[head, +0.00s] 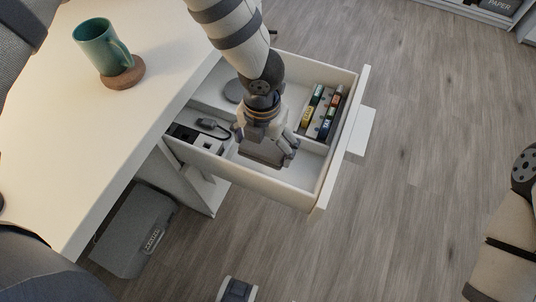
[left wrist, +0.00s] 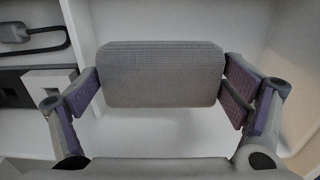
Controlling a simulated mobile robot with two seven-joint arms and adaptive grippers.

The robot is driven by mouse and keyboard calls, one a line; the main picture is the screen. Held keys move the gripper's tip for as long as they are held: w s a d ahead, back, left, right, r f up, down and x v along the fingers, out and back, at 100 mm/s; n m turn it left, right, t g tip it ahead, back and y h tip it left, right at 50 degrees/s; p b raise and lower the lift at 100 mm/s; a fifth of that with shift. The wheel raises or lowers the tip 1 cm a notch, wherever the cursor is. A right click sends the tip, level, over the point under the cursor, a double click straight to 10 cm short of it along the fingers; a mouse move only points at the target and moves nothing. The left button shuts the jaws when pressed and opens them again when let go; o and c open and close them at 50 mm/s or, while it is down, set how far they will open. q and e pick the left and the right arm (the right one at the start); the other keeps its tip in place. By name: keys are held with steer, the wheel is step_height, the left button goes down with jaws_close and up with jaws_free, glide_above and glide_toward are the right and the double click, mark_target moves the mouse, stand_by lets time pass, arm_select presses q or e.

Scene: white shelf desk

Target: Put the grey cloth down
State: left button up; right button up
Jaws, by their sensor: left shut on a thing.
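The grey cloth (left wrist: 162,75), a folded waffle-textured pad, sits between the fingers of my left gripper (left wrist: 164,92) in the left wrist view. In the head view my left gripper (head: 268,140) points down into the open white drawer (head: 305,198), shut on the cloth (head: 262,155). The cloth is over the front middle compartment, low between the drawer walls. I cannot tell whether it touches the drawer floor. My right gripper is out of view; only part of my right arm shows at the right edge.
The drawer's left compartment holds a dark cable and small black and white boxes (head: 207,143). Its right compartment holds coloured small packs (head: 312,106). A teal mug (head: 101,47) stands on a cork coaster (head: 124,78) on the white desk (head: 60,120). A grey bin (head: 135,232) is below.

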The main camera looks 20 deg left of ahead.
mark_target(264, 154)
arm_select(q)
steer(key=shift+f, duration=1.95)
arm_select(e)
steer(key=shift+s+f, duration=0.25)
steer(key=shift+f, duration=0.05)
arm_select(q)
steer(key=shift+f+b, duration=0.2)
steer(key=shift+b, duration=0.1)
steer(key=o, duration=0.8)
steer(key=shift+o, duration=0.2)
step_height(264, 154, up, 12)
steer(key=shift+r+p, duration=0.25)
steer(key=shift+p, duration=0.85)
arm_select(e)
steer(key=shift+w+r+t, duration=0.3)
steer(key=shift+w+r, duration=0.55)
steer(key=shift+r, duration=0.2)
